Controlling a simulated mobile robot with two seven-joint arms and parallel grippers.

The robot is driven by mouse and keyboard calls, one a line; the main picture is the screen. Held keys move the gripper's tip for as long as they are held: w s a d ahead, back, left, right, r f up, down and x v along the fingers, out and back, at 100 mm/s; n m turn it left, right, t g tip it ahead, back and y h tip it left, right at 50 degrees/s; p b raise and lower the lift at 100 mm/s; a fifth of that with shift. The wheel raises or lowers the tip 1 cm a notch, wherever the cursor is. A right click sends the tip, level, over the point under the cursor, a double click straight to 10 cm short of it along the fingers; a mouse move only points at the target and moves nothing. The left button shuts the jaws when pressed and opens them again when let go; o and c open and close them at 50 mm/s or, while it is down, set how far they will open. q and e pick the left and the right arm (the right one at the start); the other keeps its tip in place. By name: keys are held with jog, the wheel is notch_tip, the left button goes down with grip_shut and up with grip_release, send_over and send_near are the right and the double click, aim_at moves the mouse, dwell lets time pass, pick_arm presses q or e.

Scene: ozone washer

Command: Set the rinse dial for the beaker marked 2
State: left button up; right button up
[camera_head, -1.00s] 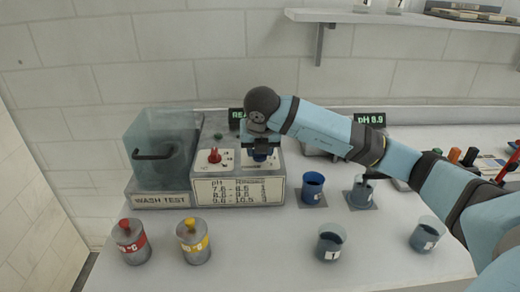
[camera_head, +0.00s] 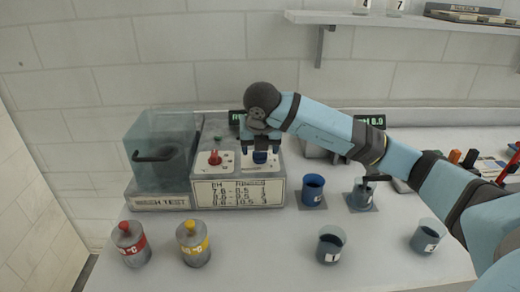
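The washer's control box (camera_head: 278,190) stands at the back left of the bench with a red dial (camera_head: 214,158) and a blue dial (camera_head: 260,157) on its top. My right gripper (camera_head: 260,150) points down at the blue dial. Its fingers look spread apart on either side of the dial; contact is not clear. The display behind it is partly hidden; another display (camera_head: 372,121) reads about pH 8.9. A card (camera_head: 239,192) on the box front lists pH ranges with numbers. A beaker (camera_head: 361,192) stands on a pad, its mark unclear. My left gripper is not in view.
A clear wash tank (camera_head: 163,150) adjoins the box. A blue cup (camera_head: 313,188) and two beakers (camera_head: 330,245) (camera_head: 427,236) stand to the right. A wall shelf (camera_head: 400,20) hangs above.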

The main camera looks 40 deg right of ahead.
pick_arm(q)
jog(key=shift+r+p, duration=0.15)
jog(key=shift+p, duration=0.45)
pick_arm(e)
jog(key=v, duration=1.2)
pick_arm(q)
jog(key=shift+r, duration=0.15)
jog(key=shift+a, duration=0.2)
